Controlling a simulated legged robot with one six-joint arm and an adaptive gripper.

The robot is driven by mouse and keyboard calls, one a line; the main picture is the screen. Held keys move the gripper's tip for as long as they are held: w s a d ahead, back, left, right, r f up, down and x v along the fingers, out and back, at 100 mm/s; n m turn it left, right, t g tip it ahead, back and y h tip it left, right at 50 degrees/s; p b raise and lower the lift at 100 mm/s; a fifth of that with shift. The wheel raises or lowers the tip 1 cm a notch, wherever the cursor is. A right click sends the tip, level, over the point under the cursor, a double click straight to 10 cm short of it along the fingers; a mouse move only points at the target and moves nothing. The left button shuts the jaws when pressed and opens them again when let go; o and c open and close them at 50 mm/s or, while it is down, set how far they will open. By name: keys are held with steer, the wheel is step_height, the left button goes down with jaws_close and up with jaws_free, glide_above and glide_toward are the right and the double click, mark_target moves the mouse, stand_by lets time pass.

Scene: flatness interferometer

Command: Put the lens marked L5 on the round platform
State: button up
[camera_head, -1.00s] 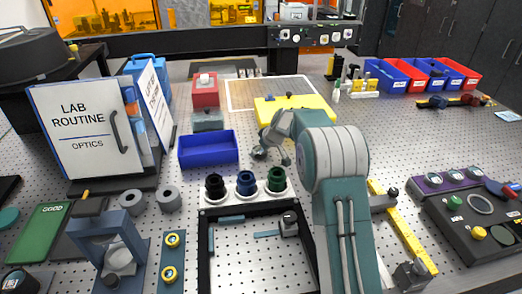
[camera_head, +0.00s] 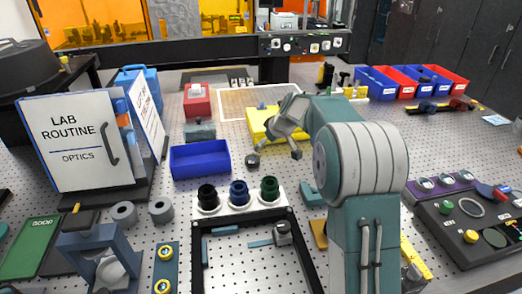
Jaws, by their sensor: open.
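Three round lens-like pieces stand in a row on a white rack: a black one (camera_head: 207,197), a blue one (camera_head: 238,192) and a green one (camera_head: 269,188). No L5 mark can be read on any of them. A small grey round piece (camera_head: 252,161) stands on the perforated table behind the rack; I cannot tell whether it is the round platform. My gripper (camera_head: 282,148) is open and appears empty, tilted down in front of the yellow block (camera_head: 262,122), to the right of the grey piece. My arm hides part of the table behind it.
A blue tray (camera_head: 200,160) lies left of my gripper. A black frame (camera_head: 195,250) stands in front of the rack. A purple-topped panel (camera_head: 445,185) with round pieces is at right. Red and blue bins (camera_head: 410,85) stand at the back.

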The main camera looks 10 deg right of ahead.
steer(key=s+a+r+m, duration=0.1)
steer(key=s+r, duration=0.3)
steer(key=s, duration=0.3)
steer(key=s+r+m+h, duration=0.1)
steer(key=s+r, duration=0.2)
steer(key=s, duration=0.3)
steer(key=s+a+r+m, duration=0.1)
steer(key=s+r, duration=0.3)
steer(key=s, duration=0.3)
steer(key=s+d+f+m+h, duration=0.1)
steer(key=s+f+m, duration=0.1)
steer(key=s, duration=0.9)
steer(key=s+f+m+h, duration=0.1)
steer(key=s+f+m, duration=0.1)
steer(key=s, duration=0.9)
steer(key=m+t+h, duration=0.2)
steer(key=m+h, duration=0.3)
steer(key=m, duration=0.1)
glide_above(252, 158)
steer(key=s+a, duration=0.5)
steer(key=s, duration=0.1)
step_height(252, 158, down, 9)
steer(key=x, duration=0.7)
steer(key=d+x, duration=0.1)
steer(key=x, duration=0.3)
steer(key=shift+s, duration=0.1)
steer(key=c, duration=1.1)
